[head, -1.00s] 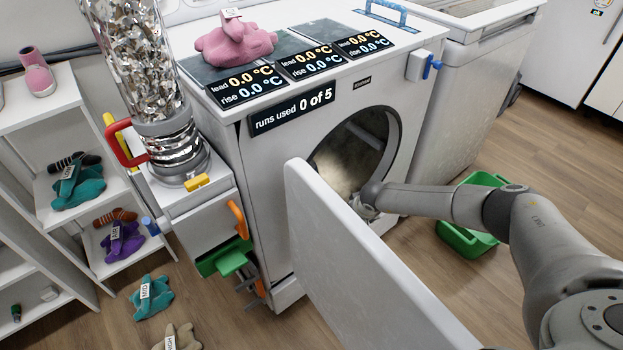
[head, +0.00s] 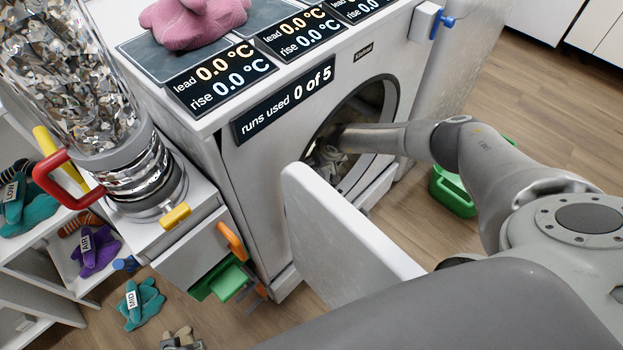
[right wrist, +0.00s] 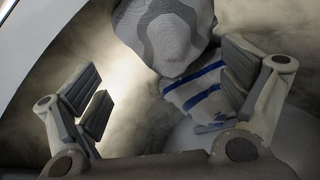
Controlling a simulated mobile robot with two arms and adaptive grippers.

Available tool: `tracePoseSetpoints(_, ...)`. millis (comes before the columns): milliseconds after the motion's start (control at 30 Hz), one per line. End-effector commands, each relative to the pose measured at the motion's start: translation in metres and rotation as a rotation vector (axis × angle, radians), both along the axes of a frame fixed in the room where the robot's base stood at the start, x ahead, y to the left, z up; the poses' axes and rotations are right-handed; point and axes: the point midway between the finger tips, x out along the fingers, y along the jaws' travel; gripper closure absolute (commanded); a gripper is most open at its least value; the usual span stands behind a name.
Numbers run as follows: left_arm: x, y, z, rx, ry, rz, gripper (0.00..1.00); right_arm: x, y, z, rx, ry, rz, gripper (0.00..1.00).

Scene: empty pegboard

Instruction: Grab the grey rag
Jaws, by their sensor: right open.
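A grey rag with wavy lighter and darker bands (right wrist: 165,35) lies bunched inside the drum, at the top middle of the right wrist view. A white cloth with blue stripes (right wrist: 205,95) lies just below it, partly hidden by the right finger. My right gripper (right wrist: 165,88) is open and empty, its fingers spread on either side of the view with the grey rag beyond them. In the head view my right gripper (head: 326,158) is inside the machine's round opening, partly hidden in shadow. My left gripper is not in view.
The white machine (head: 260,170) has its door (head: 345,235) swung open in front, left of my right arm. A green bin (head: 452,192) stands on the floor behind the arm. A tall clear cylinder of metal flakes (head: 85,90) stands left. The drum wall (right wrist: 130,125) surrounds the gripper.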

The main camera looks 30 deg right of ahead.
Motion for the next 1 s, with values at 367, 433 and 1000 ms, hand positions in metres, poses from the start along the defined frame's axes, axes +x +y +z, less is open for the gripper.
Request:
tracePoseSetpoints(367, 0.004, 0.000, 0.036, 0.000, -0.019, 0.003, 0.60, 0.007, 0.000, -0.017, 0.000, 0.000, -0.001, 0.06)
tracePoseSetpoints(433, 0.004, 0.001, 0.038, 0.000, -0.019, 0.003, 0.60, 0.007, 0.000, -0.019, 0.001, 0.000, -0.001, 0.06)
tracePoseSetpoints(1000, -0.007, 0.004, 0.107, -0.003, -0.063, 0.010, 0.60, 0.022, -0.001, -0.059, 0.001, 0.000, -0.002, 0.06)
